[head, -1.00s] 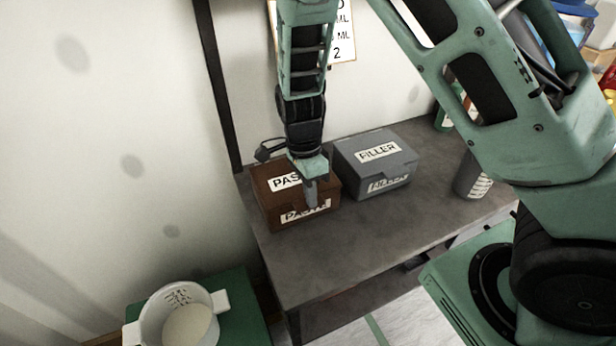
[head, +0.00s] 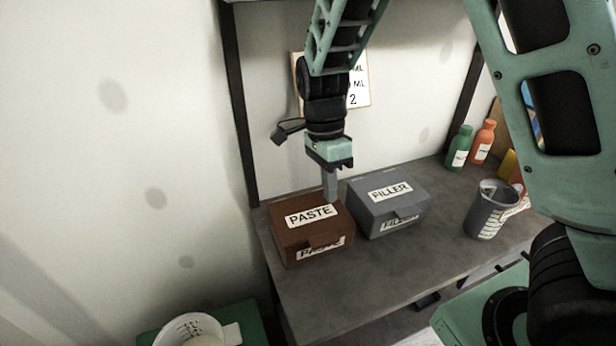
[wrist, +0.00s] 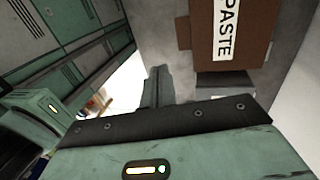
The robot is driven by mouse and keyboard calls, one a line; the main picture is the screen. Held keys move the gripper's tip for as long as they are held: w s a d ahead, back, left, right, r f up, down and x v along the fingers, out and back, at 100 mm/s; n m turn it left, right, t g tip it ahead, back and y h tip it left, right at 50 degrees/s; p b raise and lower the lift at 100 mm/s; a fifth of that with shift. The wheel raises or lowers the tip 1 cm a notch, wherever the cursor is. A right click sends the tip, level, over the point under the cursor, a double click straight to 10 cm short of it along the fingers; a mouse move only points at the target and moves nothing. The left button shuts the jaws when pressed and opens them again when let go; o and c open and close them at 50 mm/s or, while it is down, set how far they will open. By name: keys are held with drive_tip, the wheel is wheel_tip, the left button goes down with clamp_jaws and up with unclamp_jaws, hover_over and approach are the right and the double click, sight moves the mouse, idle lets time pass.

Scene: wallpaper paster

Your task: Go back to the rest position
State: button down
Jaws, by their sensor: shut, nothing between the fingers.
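My gripper (head: 330,190) hangs pointing down, shut and empty, in the head view. Its fingertips are by the back right part of the brown PASTE box (head: 285,237); I cannot tell the exact gap. The box is closed, with a white label on its lid. In the wrist view, the shut fingers (wrist: 158,85) show at the middle and the PASTE box (wrist: 262,45) is at the top right.
A closed grey FILLER box (head: 372,213) stands right of the PASTE box on the grey table (head: 350,285). A grey measuring cup (head: 487,212), a green bottle (head: 459,148) and an orange bottle (head: 481,143) stand farther right. A white pot (head: 178,333) is at the lower left.

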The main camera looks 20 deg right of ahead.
drive_tip(key=s+a+r+n+t, duration=0.1)
drive_tip(key=s+a+r+n, duration=0.1)
drive_tip(key=s+n, duration=0.4)
drive_tip(key=s+a+r+n+t, duration=0.1)
drive_tip(key=s+a+r+n, duration=0.1)
drive_tip(key=s+n, duration=0.5)
drive_tip(key=s+a+r+n+t, duration=0.1)
drive_tip(key=s+a+n, duration=0.3)
drive_tip(key=n, duration=0.8)
drive_tip(key=s+r, duration=0.1)
drive_tip(key=s, duration=0.1)
drive_tip(key=shift+s+r+n+y, duration=0.3)
drive_tip(key=shift+s, duration=0.05)
drive_tip(key=shift+a, duration=0.1)
